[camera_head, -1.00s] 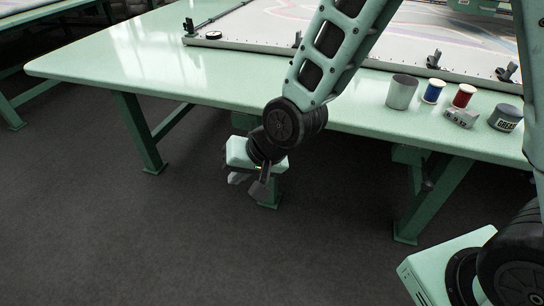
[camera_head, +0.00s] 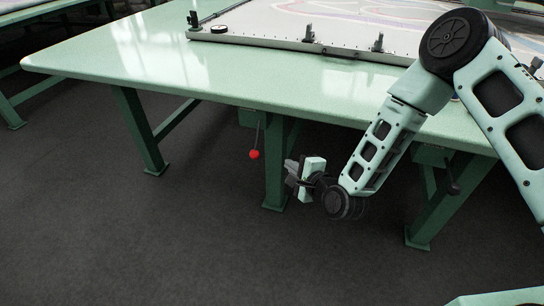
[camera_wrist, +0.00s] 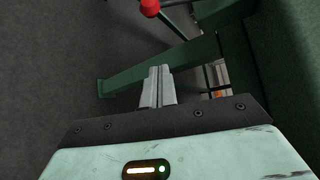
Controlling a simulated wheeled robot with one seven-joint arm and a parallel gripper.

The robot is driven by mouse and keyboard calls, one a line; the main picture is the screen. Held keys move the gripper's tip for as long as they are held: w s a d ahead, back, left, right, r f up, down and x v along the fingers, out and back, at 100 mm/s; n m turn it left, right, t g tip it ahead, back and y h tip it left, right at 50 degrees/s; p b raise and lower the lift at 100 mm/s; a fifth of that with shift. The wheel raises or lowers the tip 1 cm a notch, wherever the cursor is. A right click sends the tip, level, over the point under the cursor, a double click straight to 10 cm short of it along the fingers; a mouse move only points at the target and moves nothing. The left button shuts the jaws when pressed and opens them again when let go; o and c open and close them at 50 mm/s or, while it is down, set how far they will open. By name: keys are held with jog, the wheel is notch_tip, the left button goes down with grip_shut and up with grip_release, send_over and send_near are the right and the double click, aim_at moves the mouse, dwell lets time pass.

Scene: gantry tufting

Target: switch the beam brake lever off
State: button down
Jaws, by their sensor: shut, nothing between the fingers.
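A lever with a red ball knob (camera_head: 254,154) hangs down from a green box (camera_head: 248,118) under the table's front edge. The knob also shows at the top of the wrist view (camera_wrist: 150,6), beyond the fingertips. A second lever with a dark knob (camera_head: 453,188) hangs under the table at the right; I see no label telling which is the beam brake. My gripper (camera_head: 290,173) is below the tabletop, right of and slightly lower than the red knob, apart from it. Its fingers are shut together and empty in the wrist view (camera_wrist: 157,85).
The pale green table (camera_head: 180,70) overhangs the levers. A green table leg (camera_head: 275,165) stands close behind my gripper, and another leg (camera_head: 440,205) at the right. A frame with clamps (camera_head: 345,50) lies on top. The dark floor (camera_head: 150,240) is clear.

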aim_at(257, 139)
jog(key=shift+w, duration=0.1)
jog(key=w+a+f, duration=0.1)
jog(key=w+a, duration=0.4)
jog(key=a, duration=0.2)
jog(key=shift+w+a+f+b, duration=0.2)
jog(key=shift+w+b, duration=0.1)
jog(key=shift+b, duration=0.15)
dwell(0.3)
jog(key=shift+s+r, duration=0.1)
jog(key=shift+r, duration=0.05)
